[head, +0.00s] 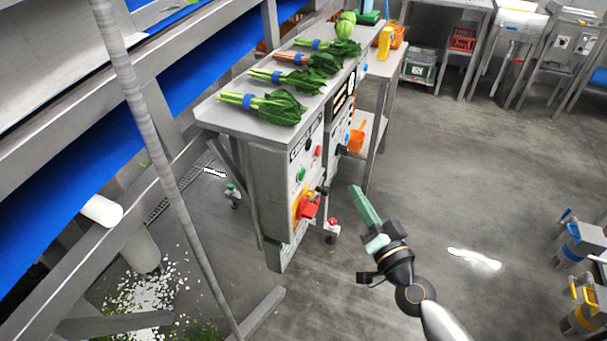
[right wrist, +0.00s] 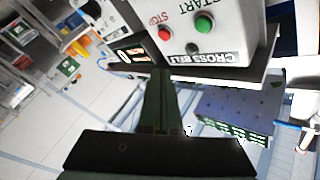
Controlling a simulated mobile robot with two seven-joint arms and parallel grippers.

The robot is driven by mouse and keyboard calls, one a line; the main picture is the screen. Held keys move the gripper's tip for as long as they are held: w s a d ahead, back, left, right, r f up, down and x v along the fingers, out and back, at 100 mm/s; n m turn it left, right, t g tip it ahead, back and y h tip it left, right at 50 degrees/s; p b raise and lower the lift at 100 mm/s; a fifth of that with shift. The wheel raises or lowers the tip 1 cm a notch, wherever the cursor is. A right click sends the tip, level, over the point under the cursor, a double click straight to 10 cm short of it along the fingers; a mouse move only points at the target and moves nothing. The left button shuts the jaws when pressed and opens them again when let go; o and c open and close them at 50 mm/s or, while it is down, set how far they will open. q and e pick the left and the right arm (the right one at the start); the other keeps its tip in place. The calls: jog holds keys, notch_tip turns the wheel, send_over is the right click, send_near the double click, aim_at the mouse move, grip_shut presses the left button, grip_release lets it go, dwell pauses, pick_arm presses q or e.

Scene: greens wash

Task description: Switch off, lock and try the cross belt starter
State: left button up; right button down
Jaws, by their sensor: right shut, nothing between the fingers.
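The cross belt starter (head: 280,190) is a grey box below the bench end in the head view. Its front has a red rotary switch (head: 308,207) on a yellow plate, a green button (head: 300,175) and a red button (head: 318,151). I cannot tell the switch's setting. In the right wrist view the green START button (right wrist: 204,24), red STOP button (right wrist: 164,33) and CROSS BELT label (right wrist: 205,57) show upside down. My right gripper (head: 354,189) is shut and empty, in front of and apart from the box. Its green fingers (right wrist: 160,105) show in the wrist view. My left gripper is not in view.
Bunches of greens (head: 265,106) lie on the steel bench top (head: 225,113) above the box. A blue belt conveyor (head: 60,185) and a slanting grey pole (head: 150,150) stand at left. The floor (head: 450,180) to the right is mostly open.

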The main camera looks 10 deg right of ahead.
aim_at(301, 175)
jog(key=w+a, duration=0.4)
jog(key=a, duration=0.3)
jog(key=shift+w+p, duration=0.4)
jog(key=shift+p, duration=0.05)
dwell(0.7)
jog(key=shift+a, duration=0.2)
dwell(0.9)
jog(key=shift+w+a, duration=0.2)
jog(key=shift+a, duration=0.05)
jog(key=shift+w+a, duration=0.25)
jog(key=shift+a, duration=0.1)
dwell(0.7)
jog(key=shift+d, duration=0.15)
jog(key=shift+s+d+p, duration=0.3)
jog(key=shift+s+d, duration=0.15)
jog(key=shift+d, duration=0.15)
